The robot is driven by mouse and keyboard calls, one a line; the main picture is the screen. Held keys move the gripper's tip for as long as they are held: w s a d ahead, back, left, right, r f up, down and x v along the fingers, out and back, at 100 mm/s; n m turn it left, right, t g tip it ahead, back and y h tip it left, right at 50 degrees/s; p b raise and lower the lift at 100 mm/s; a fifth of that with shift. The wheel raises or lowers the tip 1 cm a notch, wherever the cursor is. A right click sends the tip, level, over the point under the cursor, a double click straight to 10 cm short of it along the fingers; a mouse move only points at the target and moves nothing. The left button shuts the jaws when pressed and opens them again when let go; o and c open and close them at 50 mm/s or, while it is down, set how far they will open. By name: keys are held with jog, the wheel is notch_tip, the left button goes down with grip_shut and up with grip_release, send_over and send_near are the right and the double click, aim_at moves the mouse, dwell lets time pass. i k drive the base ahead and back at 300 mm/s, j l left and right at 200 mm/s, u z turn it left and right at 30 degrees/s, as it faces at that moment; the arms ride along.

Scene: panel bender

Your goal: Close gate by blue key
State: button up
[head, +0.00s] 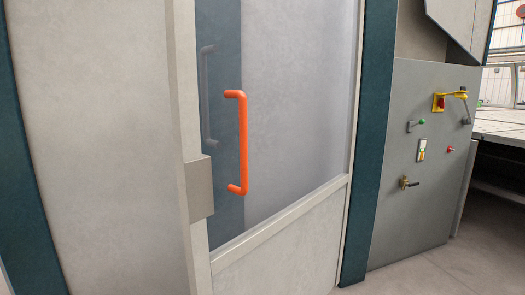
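The gate (290,212) is a pale-framed door with a clear window, in the middle of the head view. An orange upright bar handle (243,140) is fixed near its left side. A grey box-like latch plate (199,188) sits at the gate's left edge, beside a pale upright post. I cannot tell whether the gate is fully shut against this post. No blue key can be made out. My gripper is not in view.
A work table (500,126) stands far right. Grey floor (420,278) is clear at lower right.

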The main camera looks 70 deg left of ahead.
aim_at(298, 250)
jog(key=k+j+u, duration=0.15)
jog(key=j, duration=0.45)
jog(key=k+j+u, duration=0.15)
jog(key=j, duration=0.5)
jog(key=k+j+u, duration=0.2)
jog(key=j, duration=0.45)
jog(key=k+j+u, duration=0.15)
jog(key=j, duration=0.5)
jog(key=j+u, duration=0.15)
jog(key=j, duration=0.5)
